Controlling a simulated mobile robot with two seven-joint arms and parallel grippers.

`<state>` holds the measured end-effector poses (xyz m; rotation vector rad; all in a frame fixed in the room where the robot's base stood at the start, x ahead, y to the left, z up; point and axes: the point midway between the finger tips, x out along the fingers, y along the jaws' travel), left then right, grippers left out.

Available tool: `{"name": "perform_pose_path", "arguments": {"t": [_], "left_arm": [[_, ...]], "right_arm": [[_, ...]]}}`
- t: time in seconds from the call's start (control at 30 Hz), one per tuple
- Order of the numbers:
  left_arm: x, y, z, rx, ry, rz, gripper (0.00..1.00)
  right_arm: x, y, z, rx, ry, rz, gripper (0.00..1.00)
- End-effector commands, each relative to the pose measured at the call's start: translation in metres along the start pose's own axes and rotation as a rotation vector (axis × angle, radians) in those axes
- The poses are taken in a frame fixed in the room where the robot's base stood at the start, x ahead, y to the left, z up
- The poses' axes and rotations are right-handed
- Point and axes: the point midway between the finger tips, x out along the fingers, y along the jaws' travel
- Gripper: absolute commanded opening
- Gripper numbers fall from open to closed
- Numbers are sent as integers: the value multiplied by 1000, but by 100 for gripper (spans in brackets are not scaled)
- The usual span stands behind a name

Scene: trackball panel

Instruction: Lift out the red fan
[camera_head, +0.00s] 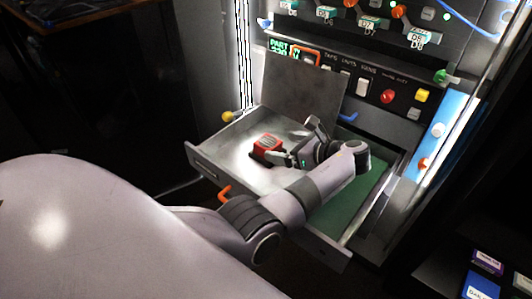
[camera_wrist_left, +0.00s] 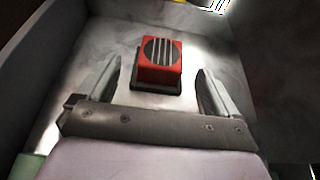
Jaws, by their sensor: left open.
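The red fan (camera_head: 267,142) is a small red block inside the open drawer (camera_head: 222,178). In the left wrist view the red fan (camera_wrist_left: 160,60) shows a dark round grille with pale bars and sits on a dark base. My left gripper (camera_head: 285,156) reaches into the drawer beside the fan. In the left wrist view my left gripper (camera_wrist_left: 157,82) is open, with one finger to each side of the fan's near part. The fan lies between and slightly beyond the fingertips, and I cannot tell whether they touch it. My right gripper is not in view.
A grey upright plate (camera_head: 303,85) stands at the back of the drawer. The drawer has raised walls and a green floor part (camera_head: 362,205) at right. A panel with buttons, including a red knob (camera_head: 387,96), rises behind. An orange handle (camera_head: 225,192) is at the front.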

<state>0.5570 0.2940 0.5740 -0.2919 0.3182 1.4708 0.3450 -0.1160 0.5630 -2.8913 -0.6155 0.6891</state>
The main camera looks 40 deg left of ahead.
Motion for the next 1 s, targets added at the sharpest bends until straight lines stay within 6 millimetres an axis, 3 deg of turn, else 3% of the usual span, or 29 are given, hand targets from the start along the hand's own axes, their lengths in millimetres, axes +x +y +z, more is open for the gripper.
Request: {"name": "perform_pose_path", "arguments": {"t": [0.43, 0.77, 0.8, 0.97, 1.0], "left_arm": [[61, -1, -2, -1, -2, 3, 94], [69, -2, 0, -2, -1, 1, 94], [69, -2, 0, -2, -1, 1, 87], [69, -2, 0, -2, -1, 1, 35], [69, -2, 0, -1, -1, 1, 35]], "right_arm": [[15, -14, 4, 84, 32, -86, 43], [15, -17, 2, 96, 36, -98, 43], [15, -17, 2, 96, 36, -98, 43], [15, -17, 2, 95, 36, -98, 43], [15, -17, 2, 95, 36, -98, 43]]}}
